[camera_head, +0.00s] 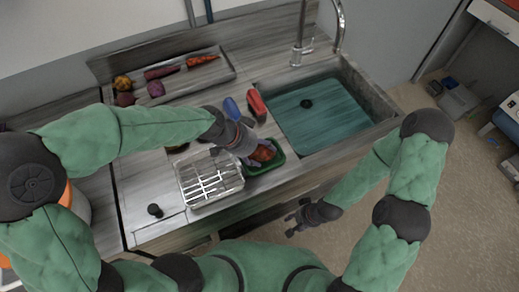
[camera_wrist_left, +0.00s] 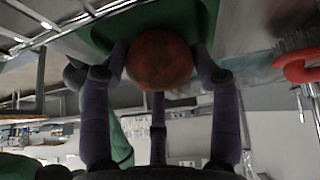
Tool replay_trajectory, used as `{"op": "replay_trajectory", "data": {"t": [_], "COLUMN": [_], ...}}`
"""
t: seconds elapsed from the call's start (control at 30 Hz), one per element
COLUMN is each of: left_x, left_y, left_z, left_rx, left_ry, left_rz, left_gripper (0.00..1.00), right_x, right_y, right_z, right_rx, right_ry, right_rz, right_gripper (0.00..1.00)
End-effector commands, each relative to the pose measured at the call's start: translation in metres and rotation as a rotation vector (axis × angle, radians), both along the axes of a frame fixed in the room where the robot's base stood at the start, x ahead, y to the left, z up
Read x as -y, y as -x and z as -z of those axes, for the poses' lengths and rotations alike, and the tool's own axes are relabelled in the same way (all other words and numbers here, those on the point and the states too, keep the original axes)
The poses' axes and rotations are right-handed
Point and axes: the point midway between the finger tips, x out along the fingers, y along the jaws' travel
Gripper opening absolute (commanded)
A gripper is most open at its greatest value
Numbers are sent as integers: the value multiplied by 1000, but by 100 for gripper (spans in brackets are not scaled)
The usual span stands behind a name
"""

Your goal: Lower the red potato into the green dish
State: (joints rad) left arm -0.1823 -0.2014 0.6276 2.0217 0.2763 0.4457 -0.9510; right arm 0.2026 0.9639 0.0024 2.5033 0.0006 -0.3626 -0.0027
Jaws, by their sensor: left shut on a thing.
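The red potato (camera_head: 263,153) is in my left gripper (camera_head: 257,150), just over or inside the green dish (camera_head: 270,166). In the left wrist view the red potato (camera_wrist_left: 160,60) sits between the fingers of my left gripper (camera_wrist_left: 158,72), with the green dish (camera_wrist_left: 105,32) behind it. I cannot tell whether the potato touches the dish bottom. The gripper hides part of the dish in the head view. My right gripper (camera_head: 303,217) hangs empty in front of the counter, away from the dish; its fingers look spread.
A metal wire rack (camera_head: 211,182) stands close to the left of the dish. The sink (camera_head: 325,115) is to the right, with a faucet (camera_head: 300,48) behind. A red item (camera_head: 257,104) and a blue item (camera_head: 231,108) lie behind the dish. A tray (camera_head: 205,82) holds several vegetables.

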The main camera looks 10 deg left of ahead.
Motion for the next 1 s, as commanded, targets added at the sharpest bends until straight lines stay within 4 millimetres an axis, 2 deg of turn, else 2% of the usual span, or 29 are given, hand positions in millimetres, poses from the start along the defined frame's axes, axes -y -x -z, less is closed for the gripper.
{"op": "replay_trajectory", "data": {"t": [0.13,0.17,0.23,0.27,0.67,0.87,1.0], "left_x": [0,0,0,0,-1,-14,-28], "left_y": [0,0,0,0,1,6,12], "left_z": [0,0,0,0,-3,-26,-51], "left_rx": [0,0,0,0,-2,3,6], "left_ry": [0,0,0,0,0,1,1], "left_rz": [0,0,0,0,0,-1,-3], "left_gripper": [25,68,87,90,90,90,90], "right_x": [0,0,0,0,0,0,0], "right_y": [0,0,0,0,0,0,0], "right_z": [0,0,0,0,0,0,0], "right_rx": [0,0,0,0,0,0,0], "right_ry": [0,0,0,0,0,0,0], "right_rz": [0,0,0,0,0,0,0], "right_gripper": [40,40,40,40,40,40,40]}}
